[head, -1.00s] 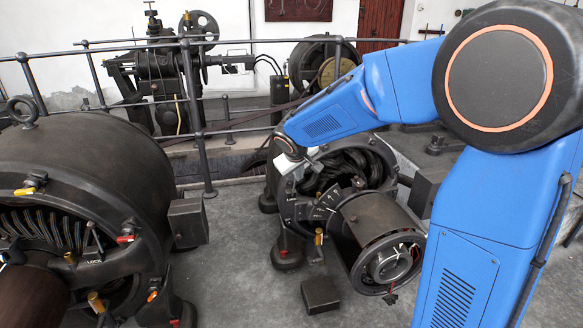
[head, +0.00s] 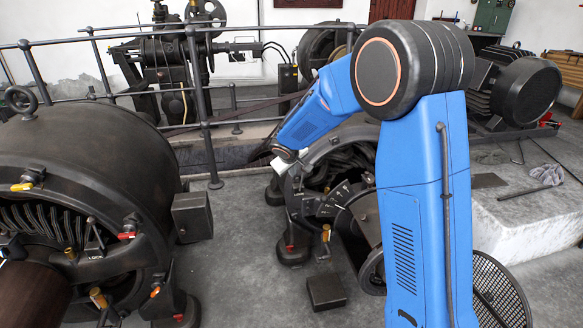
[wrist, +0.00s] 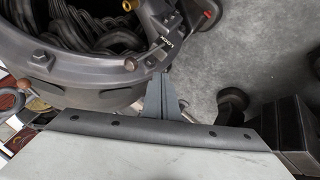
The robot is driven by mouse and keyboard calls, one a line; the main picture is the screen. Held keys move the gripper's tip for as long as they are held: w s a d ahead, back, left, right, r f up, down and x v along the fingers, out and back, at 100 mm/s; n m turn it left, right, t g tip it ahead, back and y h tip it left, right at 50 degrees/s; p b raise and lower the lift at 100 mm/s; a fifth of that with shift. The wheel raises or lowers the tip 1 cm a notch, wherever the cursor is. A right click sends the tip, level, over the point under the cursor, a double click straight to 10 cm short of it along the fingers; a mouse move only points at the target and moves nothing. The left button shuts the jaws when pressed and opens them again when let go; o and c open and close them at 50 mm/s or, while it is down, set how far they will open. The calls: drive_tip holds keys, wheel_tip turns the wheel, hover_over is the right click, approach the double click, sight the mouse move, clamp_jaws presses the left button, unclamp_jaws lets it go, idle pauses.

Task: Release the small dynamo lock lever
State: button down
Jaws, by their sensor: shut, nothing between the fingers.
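The small dynamo (head: 297,203) stands in the middle of the head view, a dark round casing with coils inside. Its ring (wrist: 85,98) fills the upper left of the wrist view. There a LOCK label (wrist: 166,42) is on the rim, beside a thin rod that seems to be the lock lever (wrist: 147,53), with a round end at lower left. My gripper (wrist: 160,78) is shut and empty, its tips just below the rim near the label. I cannot tell whether they touch the rim.
The large dynamo (head: 90,150) stands at left with its own lever and LOCK label. A railing (head: 204,110) runs behind. A dark motor (head: 525,92) sits on a pale plinth (head: 530,215) at right. A dark block (head: 325,291) lies on open floor.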

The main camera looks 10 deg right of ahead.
drive_tip(key=w+d, duration=0.1)
drive_tip(key=w+d+f, duration=0.1)
drive_tip(key=w+d, duration=0.1)
drive_tip(key=shift+d+f, duration=0.25)
drive_tip(key=shift+d, duration=0.1)
drive_tip(key=shift+d, duration=1.25)
drive_tip(key=shift+a, duration=0.1)
